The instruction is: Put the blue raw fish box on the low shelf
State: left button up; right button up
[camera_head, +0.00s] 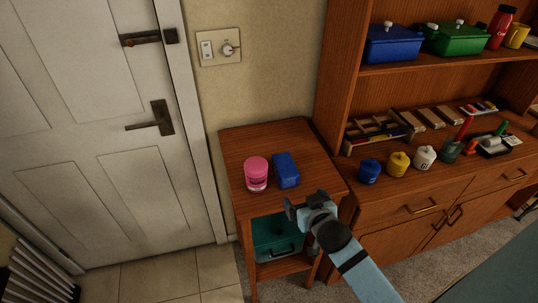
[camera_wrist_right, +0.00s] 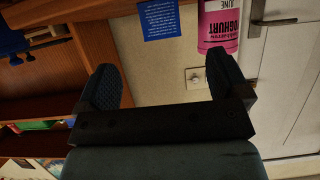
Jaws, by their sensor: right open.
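My left gripper is not in view.
The pink yoghurt tub (camera_head: 256,175) stands close beside the box. A wooden hutch (camera_head: 395,183) at the right holds small pots, blocks, and blue (camera_head: 393,45) and green (camera_head: 459,40) containers. A white door (camera_head: 95,130) is at the left. The table's back is clear.

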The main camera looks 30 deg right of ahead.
aim_at(290, 179)
jog(key=x, duration=0.2)
jog(key=r+x, duration=0.1)
jog(key=x, duration=0.2)
jog(key=p+x, duration=0.1)
jog(key=x, duration=0.1)
jog(key=shift+w+d, duration=0.35)
jog(key=shift+w, duration=0.25)
jog(key=p+x, duration=0.1)
jog(key=x, duration=0.4)
jog(key=shift+w, duration=0.3)
jog(key=shift+w+f, duration=0.25)
jog(key=shift+w, duration=0.1)
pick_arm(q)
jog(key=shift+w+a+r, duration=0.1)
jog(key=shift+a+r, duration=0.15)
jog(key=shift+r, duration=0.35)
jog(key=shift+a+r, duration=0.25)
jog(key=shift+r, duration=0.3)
pick_arm(e)
jog(key=shift+s, duration=0.1)
jog(key=c, duration=1.1)
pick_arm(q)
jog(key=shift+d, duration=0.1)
pick_arm(e)
jog(key=shift+c, duration=0.3)
